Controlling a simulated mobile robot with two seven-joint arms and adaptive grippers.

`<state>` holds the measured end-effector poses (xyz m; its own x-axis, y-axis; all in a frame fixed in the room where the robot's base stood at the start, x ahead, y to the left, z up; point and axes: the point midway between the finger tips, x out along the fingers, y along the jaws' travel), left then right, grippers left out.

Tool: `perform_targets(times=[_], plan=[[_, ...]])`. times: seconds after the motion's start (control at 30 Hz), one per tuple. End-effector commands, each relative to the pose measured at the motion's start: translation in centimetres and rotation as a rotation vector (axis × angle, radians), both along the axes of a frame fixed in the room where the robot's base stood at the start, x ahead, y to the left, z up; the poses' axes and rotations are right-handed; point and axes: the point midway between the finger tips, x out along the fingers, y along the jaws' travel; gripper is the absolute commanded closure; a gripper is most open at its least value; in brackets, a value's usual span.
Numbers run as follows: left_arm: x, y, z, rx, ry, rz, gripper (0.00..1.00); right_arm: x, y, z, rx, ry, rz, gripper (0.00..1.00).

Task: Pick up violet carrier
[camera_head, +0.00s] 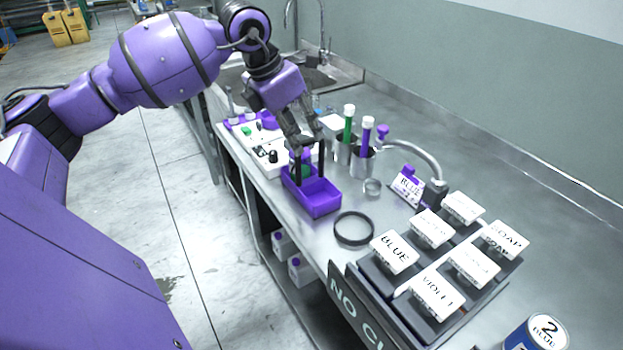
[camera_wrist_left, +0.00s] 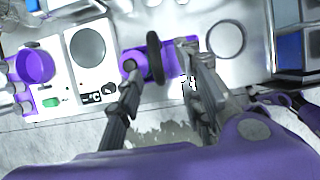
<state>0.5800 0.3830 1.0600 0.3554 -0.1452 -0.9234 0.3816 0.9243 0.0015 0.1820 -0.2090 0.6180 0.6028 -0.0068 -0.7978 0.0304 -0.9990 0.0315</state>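The violet carrier (camera_head: 318,199) is a purple open box with dark uprights, standing on the metal counter. A green item shows at its far end. In the left wrist view the carrier (camera_wrist_left: 173,62) is partly hidden by my fingers, and its dark handle bar (camera_wrist_left: 155,60) lies between them. My left gripper (camera_head: 307,143) is right over the carrier at the height of the handle top. In the left wrist view its fingers (camera_wrist_left: 158,57) are spread apart, with gaps to the bar on both sides.
A white device (camera_head: 265,155) stands beyond the carrier. Metal cups with a green tube (camera_head: 348,125) and a violet tube (camera_head: 367,138) stand close to the right. A black ring (camera_head: 354,228) lies nearer. Labelled blocks (camera_head: 435,296) fill a dark rack (camera_head: 385,290).

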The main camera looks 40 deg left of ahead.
Motion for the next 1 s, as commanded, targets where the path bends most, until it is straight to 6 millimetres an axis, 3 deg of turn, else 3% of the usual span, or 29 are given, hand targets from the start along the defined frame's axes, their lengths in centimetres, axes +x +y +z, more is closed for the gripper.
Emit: perform_targets(times=[0.3,0.6,0.87,1.0], plan=[[2.4,-0.8,-3.5,-0.003,-0.001,-0.001,0.66,1.4,0.1,1.4,0.003,-0.035,0.000,0.42],[2.6,-0.8,-4.1,0.000,-0.001,-0.001,0.66,1.7,0.2,1.5,0.005,-0.041,0.002,0.42],[2.6,-0.8,-4.1,0.000,-0.001,-0.001,1.00,1.4,0.2,1.4,0.005,-0.034,0.001,0.42],[2.6,-0.8,-4.1,0.000,-0.001,-0.001,1.00,1.4,0.2,1.4,0.005,-0.033,0.001,0.42]])
